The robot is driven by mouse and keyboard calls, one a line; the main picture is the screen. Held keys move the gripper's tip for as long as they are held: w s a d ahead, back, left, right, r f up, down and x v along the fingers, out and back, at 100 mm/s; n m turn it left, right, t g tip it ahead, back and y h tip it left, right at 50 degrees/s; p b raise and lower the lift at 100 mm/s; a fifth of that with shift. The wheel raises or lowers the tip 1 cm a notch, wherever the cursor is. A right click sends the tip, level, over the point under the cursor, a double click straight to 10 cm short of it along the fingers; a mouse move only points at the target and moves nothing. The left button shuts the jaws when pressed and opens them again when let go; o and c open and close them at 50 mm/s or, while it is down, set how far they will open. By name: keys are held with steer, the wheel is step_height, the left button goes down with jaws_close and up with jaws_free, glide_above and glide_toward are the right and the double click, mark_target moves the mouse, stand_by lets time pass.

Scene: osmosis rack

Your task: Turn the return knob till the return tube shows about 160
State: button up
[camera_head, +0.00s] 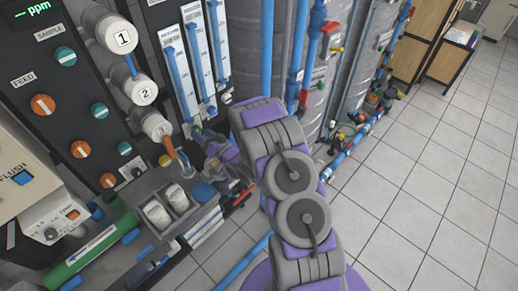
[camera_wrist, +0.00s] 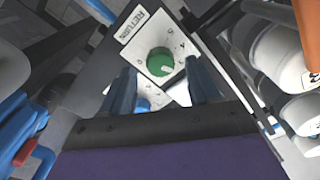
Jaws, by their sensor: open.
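The return knob (camera_wrist: 160,61) is a green round knob on a white dial plate with a RETURN label (camera_wrist: 131,25), seen in the wrist view. My gripper (camera_wrist: 164,84) is open, with its two blue fingers below and to either side of the knob in the picture. I cannot tell whether a finger touches it. In the head view my gripper is partly hidden near the rack's lower right. Three clear flow tubes (camera_head: 200,55) with blue parts stand on white scales on the rack. Their numbers are too small to read, and I cannot tell which is the return tube.
White numbered filter housings (camera_head: 117,36) stand left of the tubes; similar white cylinders (camera_wrist: 287,65) show at the wrist view's right. A small holder with two white cups (camera_head: 157,213) sits below. Blue pipes and grey tanks (camera_head: 345,60) stand behind my arm. Tiled floor (camera_head: 440,180) is clear at right.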

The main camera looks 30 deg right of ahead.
steer(key=v, duration=1.3)
steer(key=shift+s+d, duration=0.2)
steer(key=shift+s, duration=0.05)
steer(key=d+r+n+g+h, duration=0.2)
steer(key=d+n+g+h, duration=0.2)
steer(key=d+g, duration=0.15)
steer(key=s+r+m+g+h, duration=0.1)
steer(key=s+r+g+h, duration=0.2)
steer(key=s+r+g, duration=0.4)
steer(key=shift+s+d+r+h, duration=0.2)
steer(key=shift+s+r+h, duration=0.2)
steer(key=shift+s+r, duration=1.3)
steer(key=shift+s+f, duration=0.45)
steer(key=shift+f, duration=0.05)
